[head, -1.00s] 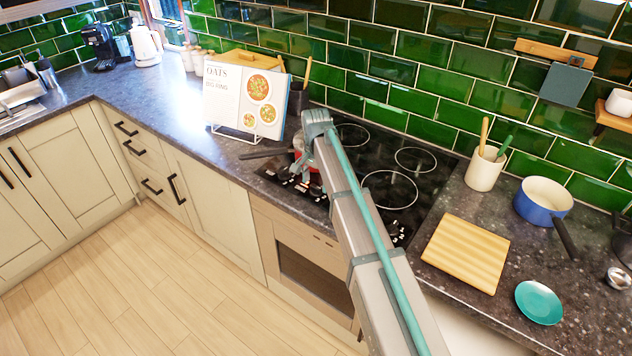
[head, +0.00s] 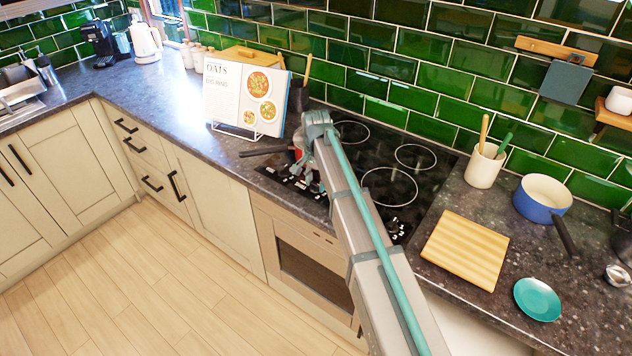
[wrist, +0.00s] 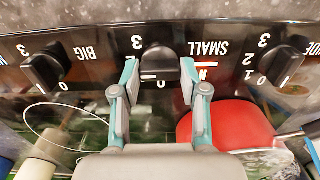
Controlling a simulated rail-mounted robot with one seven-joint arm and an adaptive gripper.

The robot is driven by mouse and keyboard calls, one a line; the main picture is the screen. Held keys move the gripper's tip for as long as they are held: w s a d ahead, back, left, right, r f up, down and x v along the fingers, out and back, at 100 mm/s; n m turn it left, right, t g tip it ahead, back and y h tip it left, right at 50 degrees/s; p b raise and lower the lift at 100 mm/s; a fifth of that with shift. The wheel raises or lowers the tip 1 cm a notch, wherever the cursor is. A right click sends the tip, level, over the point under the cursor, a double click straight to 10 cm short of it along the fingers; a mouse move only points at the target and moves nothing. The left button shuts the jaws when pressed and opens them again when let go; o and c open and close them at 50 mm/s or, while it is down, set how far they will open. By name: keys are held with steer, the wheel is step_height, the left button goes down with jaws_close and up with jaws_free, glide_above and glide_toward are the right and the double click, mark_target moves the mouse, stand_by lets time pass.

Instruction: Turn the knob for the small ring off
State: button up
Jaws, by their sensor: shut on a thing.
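The knob for the small ring (wrist: 160,64) is a black knob on the hob's front strip, in the middle of the wrist view. The word SMALL, upside down in the picture, is printed to its right. A 3 is printed to its left and a 0 just below it. My gripper (wrist: 159,76) is shut on this knob, with one finger on each side. A red mark shows beside the right finger. The exact pointer setting is hard to read. In the head view my arm hides most of the knob and gripper.
The BIG knob (wrist: 46,70) and another knob (wrist: 281,66) flank this one closely. A red pan (wrist: 225,125) stands on the hob (head: 408,185) near my right finger. A cookbook (head: 243,98) stands left of the hob; a wooden board (head: 465,250) lies right.

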steer(key=n+b, duration=0.1)
steer(key=n, duration=0.3)
steer(key=shift+n, duration=0.3)
steer(key=n, duration=0.4)
steer(key=shift+b, duration=0.3)
steer(key=n, duration=0.5)
steer(key=shift+n+b, duration=0.35)
steer(key=shift+n, duration=1.85)
steer(key=o, duration=1.1)
steer(key=shift+o, duration=0.2)
